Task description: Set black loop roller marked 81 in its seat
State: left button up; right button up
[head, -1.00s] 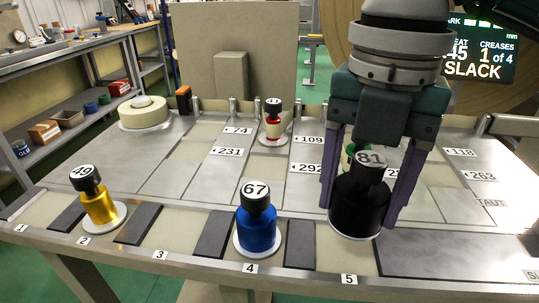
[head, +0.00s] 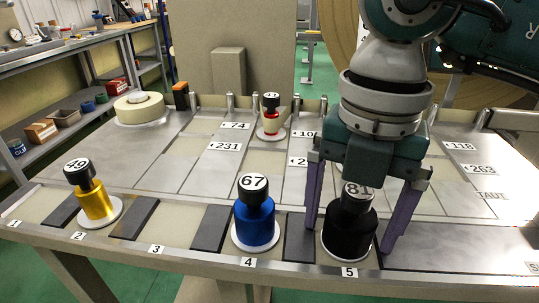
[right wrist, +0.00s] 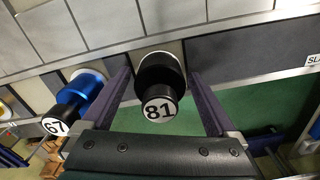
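The black roller marked 81 (head: 350,232) stands upright on its pale base in the bay above the label 5, at the table's front edge. Its top disc with 81 also shows in the right wrist view (right wrist: 159,107). My right gripper (head: 352,236) is open around it, one purple finger on each side. In the right wrist view the fingers (right wrist: 163,110) are spread with gaps to the roller. The gripper's palm hides part of the roller's top in the head view. My left gripper is not in view.
The blue roller 67 (head: 255,218) stands just left, in bay 4, and a gold roller (head: 95,200) stands in bay 2. A red-and-white roller (head: 271,120) and a cream roll (head: 139,110) stand farther back. A dark pad (head: 299,240) separates bays 4 and 5.

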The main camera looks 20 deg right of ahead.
jog(key=shift+r, duration=0.35)
notch_tip(320, 180, up, 12)
jog(key=shift+f+p, duration=0.15)
jog(key=shift+p, duration=1)
